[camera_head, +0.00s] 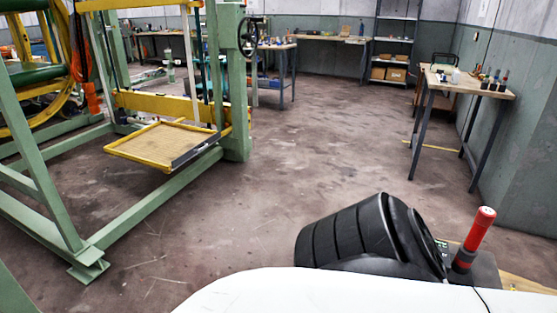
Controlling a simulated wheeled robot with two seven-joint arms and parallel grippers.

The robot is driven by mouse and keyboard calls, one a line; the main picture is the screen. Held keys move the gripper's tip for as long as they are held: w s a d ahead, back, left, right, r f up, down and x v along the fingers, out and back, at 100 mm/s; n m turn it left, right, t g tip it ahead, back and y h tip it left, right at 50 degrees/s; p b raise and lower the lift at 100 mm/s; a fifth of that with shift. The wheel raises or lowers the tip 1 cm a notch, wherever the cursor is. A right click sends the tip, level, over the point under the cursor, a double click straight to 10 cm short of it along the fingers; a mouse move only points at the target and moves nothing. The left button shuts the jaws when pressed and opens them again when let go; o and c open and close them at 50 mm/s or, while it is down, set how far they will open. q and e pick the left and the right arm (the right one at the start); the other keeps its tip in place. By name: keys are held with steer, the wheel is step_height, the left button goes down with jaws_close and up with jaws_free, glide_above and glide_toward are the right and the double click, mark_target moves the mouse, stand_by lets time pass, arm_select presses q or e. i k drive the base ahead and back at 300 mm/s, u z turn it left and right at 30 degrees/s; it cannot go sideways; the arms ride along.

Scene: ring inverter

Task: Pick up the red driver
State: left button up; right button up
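A red-topped tool (480,230), which looks like the red driver, stands slightly tilted at the lower right in the head view. Its lower part is dark grey and goes down into or behind a dark grey block (485,268). A large black ribbed shape lies just left of it, and I cannot tell what it is. Neither of my grippers can be made out in this view.
A smooth white surface fills the bottom edge, probably mine. A wooden bench (455,80) with small coloured-handled tools (495,77) stands at the right wall. A green frame (235,90) with a yellow-edged tray (150,148) stands left. The middle floor (300,150) is clear.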

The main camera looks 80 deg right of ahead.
mark_target(485, 217)
steer(key=k, duration=1.8)
steer(key=z, duration=1.6)
